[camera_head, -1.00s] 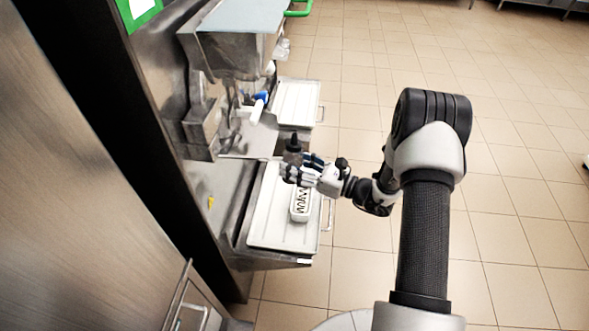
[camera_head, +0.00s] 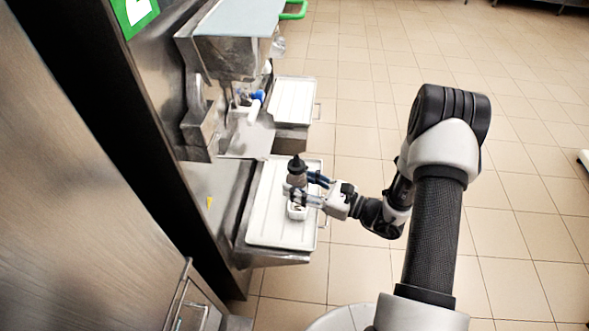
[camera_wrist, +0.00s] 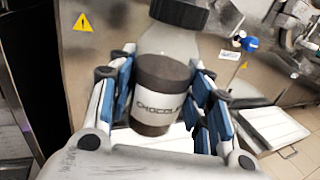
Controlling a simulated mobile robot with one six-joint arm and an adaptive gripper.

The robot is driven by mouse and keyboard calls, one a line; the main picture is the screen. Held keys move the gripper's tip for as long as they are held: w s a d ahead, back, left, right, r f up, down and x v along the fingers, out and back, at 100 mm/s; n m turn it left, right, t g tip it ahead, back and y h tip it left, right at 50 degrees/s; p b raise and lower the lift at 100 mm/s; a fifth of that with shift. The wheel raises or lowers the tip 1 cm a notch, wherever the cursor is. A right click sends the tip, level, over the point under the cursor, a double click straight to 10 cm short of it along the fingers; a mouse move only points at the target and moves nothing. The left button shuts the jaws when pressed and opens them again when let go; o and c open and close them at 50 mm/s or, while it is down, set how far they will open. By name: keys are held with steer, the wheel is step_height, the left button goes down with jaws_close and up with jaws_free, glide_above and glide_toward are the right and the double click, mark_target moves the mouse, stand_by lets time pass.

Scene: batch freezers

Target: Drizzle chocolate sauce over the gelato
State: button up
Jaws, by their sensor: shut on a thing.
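The chocolate sauce bottle (camera_head: 296,172) has a black cap, a clear upper part and dark sauce below. In the wrist view the bottle (camera_wrist: 162,82) shows a white label reading "CHOCOLA…". My gripper (camera_head: 303,189) is shut on it, with blue finger pads on both sides. The bottle looks roughly upright, cap up, over or just beside the white gelato tub (camera_head: 297,212). The tub sits on a white tray (camera_head: 262,225). The bottle and fingers hide most of the tub, so its top is barely visible. I cannot tell how high the bottle's base is.
A batch freezer (camera_head: 235,60) with a spout and blue-tipped handle (camera_head: 257,97) stands behind. A second white tray (camera_head: 292,102) lies beyond. The steel machine side (camera_head: 215,190) is left of the tray. Tiled floor is open to the right.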

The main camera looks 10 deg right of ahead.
steer(key=s, duration=0.7)
steer(key=shift+s+d, duration=0.25)
steer(key=shift+s, duration=0.05)
